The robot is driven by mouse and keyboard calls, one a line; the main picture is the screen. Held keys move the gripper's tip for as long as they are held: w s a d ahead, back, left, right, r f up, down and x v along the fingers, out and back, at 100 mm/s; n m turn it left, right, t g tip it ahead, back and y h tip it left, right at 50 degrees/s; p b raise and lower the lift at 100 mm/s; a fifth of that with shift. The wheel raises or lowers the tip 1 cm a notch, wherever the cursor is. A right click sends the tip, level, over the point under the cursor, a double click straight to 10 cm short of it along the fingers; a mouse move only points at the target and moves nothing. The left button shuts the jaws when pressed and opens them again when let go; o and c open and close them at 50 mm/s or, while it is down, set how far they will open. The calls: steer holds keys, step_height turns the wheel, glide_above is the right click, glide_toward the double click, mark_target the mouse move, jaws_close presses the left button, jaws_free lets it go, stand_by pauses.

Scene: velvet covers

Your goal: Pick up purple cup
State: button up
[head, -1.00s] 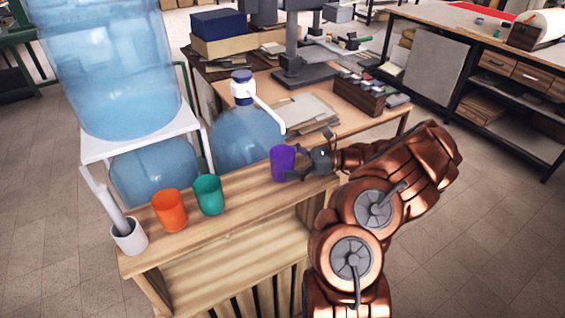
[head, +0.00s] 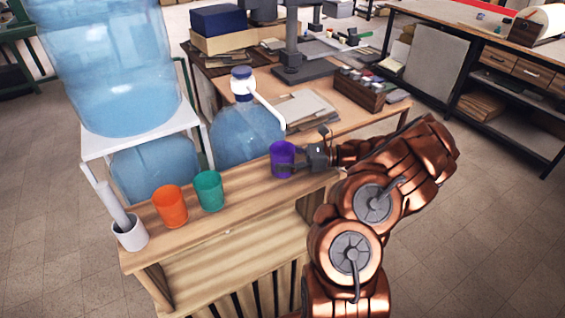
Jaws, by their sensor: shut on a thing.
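The purple cup (head: 281,157) stands upright at the right part of the wooden shelf top in the head view. My gripper (head: 290,165) reaches it from the right and is shut on the cup's side. The cup's base appears to be at the shelf surface; I cannot tell whether there is a gap under it. Its right side is partly hidden by my gripper's fingers.
A green cup (head: 209,191), an orange cup (head: 170,206) and a white container (head: 130,233) stand to the left on the wooden shelf (head: 240,203). A water jug with a pump (head: 240,130) is close behind the purple cup. Free shelf surface lies between the green and purple cups.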

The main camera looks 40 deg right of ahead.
mark_target(284, 149)
steer(key=shift+r, duration=0.25)
steer(key=shift+r+b, duration=0.7)
steer(key=shift+r, duration=0.6)
steer(key=shift+s+r, duration=0.2)
steer(key=shift+s, duration=0.05)
steer(key=shift+s+a+r+b, duration=0.25)
steer(key=shift+s+b, duration=0.45)
steer(key=shift+s, duration=1.8)
steer(key=shift+s+a+r+b, duration=0.25)
steer(key=shift+s+b, duration=0.4)
steer(key=shift+s, duration=1.9)
steer(key=shift+s+a+r+b, duration=0.2)
steer(key=shift+s+b, duration=0.5)
steer(key=shift+s, duration=1.8)
steer(key=shift+s, duration=0.15)
